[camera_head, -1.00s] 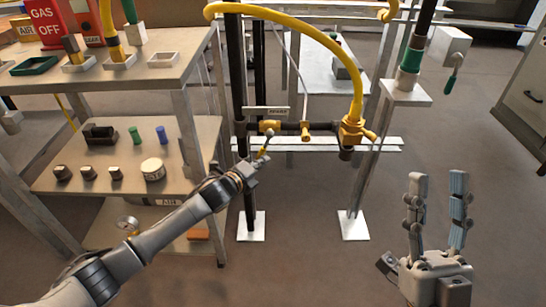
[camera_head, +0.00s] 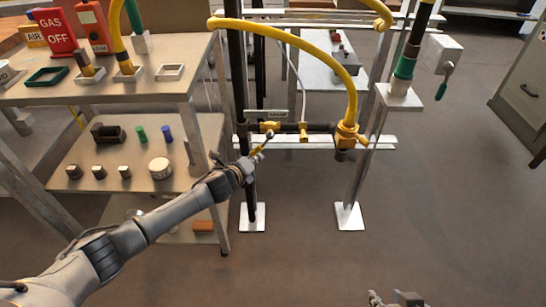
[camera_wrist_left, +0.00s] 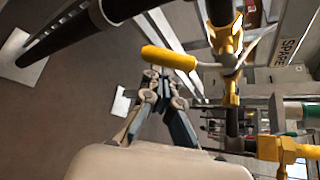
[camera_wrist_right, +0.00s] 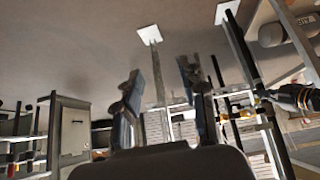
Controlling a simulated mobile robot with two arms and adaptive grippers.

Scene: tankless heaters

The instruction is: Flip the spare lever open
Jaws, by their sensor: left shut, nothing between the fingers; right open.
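The spare lever has a yellow handle (camera_wrist_left: 168,57) on a grey stem, joined to a yellow valve (camera_wrist_left: 228,45) beside the "SPARE" sign (camera_wrist_left: 290,46) in the left wrist view. In the head view the lever (camera_head: 261,148) hangs down and leftward from the pipe. My left gripper (camera_wrist_left: 160,76) is shut and empty, its fingertips right at the handle; whether they touch it I cannot tell. It also shows in the head view (camera_head: 248,163). My right gripper (camera_wrist_right: 158,75) is open and empty, away from the pipes; only its top shows in the head view (camera_head: 397,299).
A yellow hose (camera_head: 318,47) arches over the pipe to a yellow fitting (camera_head: 346,137). A black post (camera_head: 243,110) stands close by my left gripper. A shelf unit (camera_head: 100,88) with small parts is at left. The floor (camera_head: 300,270) in front is clear.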

